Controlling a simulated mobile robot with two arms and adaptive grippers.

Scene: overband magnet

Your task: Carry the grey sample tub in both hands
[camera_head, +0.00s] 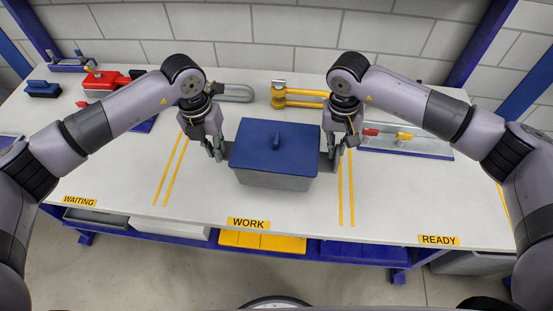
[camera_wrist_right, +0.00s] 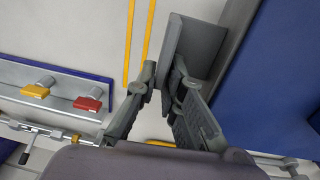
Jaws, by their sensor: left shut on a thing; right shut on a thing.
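The grey sample tub (camera_head: 272,182) with a blue lid (camera_head: 275,148) is level over the WORK area, between my two grippers. A blue knob stands on the lid. I cannot tell whether its base touches the table. My left gripper (camera_head: 218,153) is shut on the tub's left side grip. My right gripper (camera_head: 335,152) is shut on the right side grip. In the right wrist view, the grey side grip (camera_wrist_right: 190,45) lies at the fingers of the right gripper (camera_wrist_right: 165,85), with the blue lid to the right.
The white table (camera_head: 120,185) has yellow line pairs on both sides of the WORK label (camera_head: 248,223). A metal plate with red and yellow handles (camera_head: 405,142) lies right. A yellow shackle (camera_head: 298,96) and a grey one (camera_head: 236,92) lie behind. A red box (camera_head: 106,80) stands left.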

